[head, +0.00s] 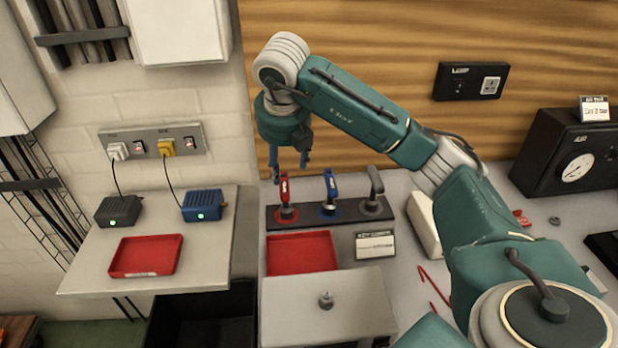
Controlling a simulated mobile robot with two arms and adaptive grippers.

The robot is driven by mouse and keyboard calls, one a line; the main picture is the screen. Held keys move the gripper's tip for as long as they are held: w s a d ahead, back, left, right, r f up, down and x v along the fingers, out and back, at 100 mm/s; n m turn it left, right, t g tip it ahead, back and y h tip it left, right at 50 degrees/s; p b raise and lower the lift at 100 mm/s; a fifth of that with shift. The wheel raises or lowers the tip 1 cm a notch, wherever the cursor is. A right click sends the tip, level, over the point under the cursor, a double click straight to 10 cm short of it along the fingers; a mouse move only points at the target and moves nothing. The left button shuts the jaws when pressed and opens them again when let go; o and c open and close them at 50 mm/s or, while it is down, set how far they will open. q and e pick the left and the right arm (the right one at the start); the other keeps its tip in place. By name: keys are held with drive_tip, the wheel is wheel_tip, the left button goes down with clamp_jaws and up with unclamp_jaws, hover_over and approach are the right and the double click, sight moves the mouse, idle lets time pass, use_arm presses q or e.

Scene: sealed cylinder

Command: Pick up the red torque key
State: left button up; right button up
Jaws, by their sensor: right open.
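The red torque key (284,188) stands upright in the left place of a dark rack (345,218), on a red ring. A blue key (330,188) and a grey key (374,188) stand to its right in the same rack. My right gripper (289,170) points down, open, with its fingertips close to the top of the red key. I cannot tell whether the fingers are around the key or behind it. My left gripper is not in view.
A red tray (302,253) lies in front of the rack, with a small label card (375,245) beside it. A grey box with a knob (328,305) is nearer. Another red tray (146,256) and two chargers rest on the left shelf (215,265).

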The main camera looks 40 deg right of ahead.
sight(282, 183)
drive_tip(key=shift+f, duration=0.1)
drive_tip(key=f, duration=0.1)
drive_tip(key=w+f+p, duration=0.1)
drive_tip(key=a+f, duration=0.1)
drive_tip(key=shift+w+f+h, duration=0.15)
drive_tip(key=shift+f+h, duration=0.05)
drive_tip(key=shift+h, duration=0.1)
drive_tip(key=p+x, duration=0.3)
drive_tip(key=x, duration=0.2)
drive_tip(key=shift+d, duration=0.1)
drive_tip(key=shift+f, duration=0.3)
drive_tip(key=shift+w+f, duration=0.1)
drive_tip(key=shift+c, duration=0.7)
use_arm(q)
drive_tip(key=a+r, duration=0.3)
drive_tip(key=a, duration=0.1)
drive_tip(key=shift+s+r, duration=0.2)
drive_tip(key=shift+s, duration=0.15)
use_arm(e)
clamp_jaws()
